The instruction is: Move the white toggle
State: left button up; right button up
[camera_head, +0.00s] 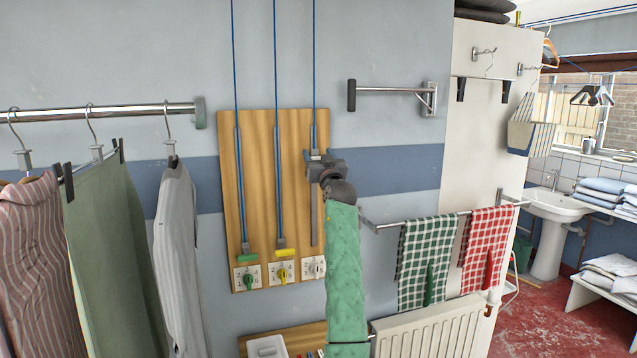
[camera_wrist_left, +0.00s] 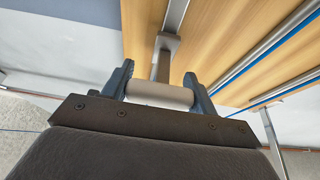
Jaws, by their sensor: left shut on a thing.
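The white toggle (camera_wrist_left: 160,95) is a pale cylinder between the two fingers of my left gripper (camera_wrist_left: 160,84) in the left wrist view. It sits at the end of a grey metal slider piece. In the head view my left gripper (camera_head: 320,158) is at the upper part of the rightmost rail on the wooden board (camera_head: 260,170) and hides the toggle. The green toggle (camera_head: 247,256) and yellow toggle (camera_head: 284,252) sit low on their rails. Below the right rail is a white dial (camera_head: 314,267). My right gripper is out of view.
Clothes hang from a rail (camera_head: 110,111) at the left. A wall bracket (camera_head: 390,90) sticks out to the right of the board. Checked towels (camera_head: 427,250) hang above a radiator (camera_head: 430,325). Blue cords run up from the rails.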

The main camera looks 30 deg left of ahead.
pick_arm(q)
notch_tip(320, 180, up, 6)
jog(key=shift+f, duration=0.15)
jog(key=shift+r, duration=0.25)
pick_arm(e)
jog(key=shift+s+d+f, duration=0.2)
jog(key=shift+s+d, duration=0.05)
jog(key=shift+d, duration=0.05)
pick_arm(q)
jog(key=o, duration=1.3)
jog(key=shift+o, duration=0.4)
jog(key=shift+f, duration=0.1)
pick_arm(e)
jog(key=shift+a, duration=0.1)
